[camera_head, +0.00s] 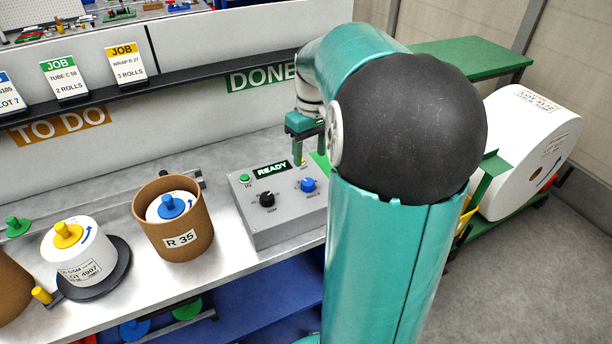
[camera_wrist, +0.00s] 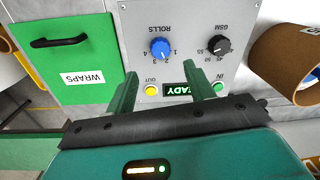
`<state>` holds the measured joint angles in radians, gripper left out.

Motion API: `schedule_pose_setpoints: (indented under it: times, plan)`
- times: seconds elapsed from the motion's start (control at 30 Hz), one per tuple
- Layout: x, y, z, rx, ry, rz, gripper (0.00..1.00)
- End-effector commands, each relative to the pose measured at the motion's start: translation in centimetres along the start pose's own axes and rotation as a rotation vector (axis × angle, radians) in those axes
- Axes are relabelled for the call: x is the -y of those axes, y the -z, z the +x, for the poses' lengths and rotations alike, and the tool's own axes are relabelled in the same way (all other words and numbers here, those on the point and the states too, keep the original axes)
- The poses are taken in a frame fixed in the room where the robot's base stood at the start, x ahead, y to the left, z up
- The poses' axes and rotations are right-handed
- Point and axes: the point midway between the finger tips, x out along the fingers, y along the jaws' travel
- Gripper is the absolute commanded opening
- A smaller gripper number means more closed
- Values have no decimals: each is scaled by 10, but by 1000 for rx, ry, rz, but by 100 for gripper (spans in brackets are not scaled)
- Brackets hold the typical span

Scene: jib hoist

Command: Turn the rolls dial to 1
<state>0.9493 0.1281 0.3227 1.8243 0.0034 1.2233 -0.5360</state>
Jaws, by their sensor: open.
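The wrist view is upside down. The dial's pointer is too small to read surely. In the head view the blue dial (camera_head: 308,184) is right of the black GSM dial (camera_head: 267,199). My gripper (camera_wrist: 159,69) is open and empty, its two green fingers reaching toward the panel; the blue dial appears just beyond and between the fingertips, apart from them. In the head view my gripper (camera_head: 309,147) is above the back of the box.
A READY display (camera_head: 271,169), a green button (camera_head: 244,178) and a yellow button (camera_wrist: 151,90) are on the box. A cardboard tube marked R 35 (camera_head: 172,240) stands left of it. A green WRAPS panel (camera_wrist: 70,60) with a black handle is beside it.

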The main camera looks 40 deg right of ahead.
Motion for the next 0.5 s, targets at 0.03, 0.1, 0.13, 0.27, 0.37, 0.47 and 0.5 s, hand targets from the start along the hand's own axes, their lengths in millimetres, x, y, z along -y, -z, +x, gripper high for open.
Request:
schedule_pose_setpoints:
  times: [0.03,0.1,0.13,0.27,0.37,0.47,0.5]
  plan:
    - [0,-1,11,3,2,0,53]
    - [1,0,25,2,2,-1,53]
    - [1,0,31,2,2,-1,53]
    - [1,0,55,2,2,-3,53]
    - [1,1,70,1,1,-4,53]
    - [1,1,79,0,0,-4,53]
    - [1,1,81,-1,0,-4,53]
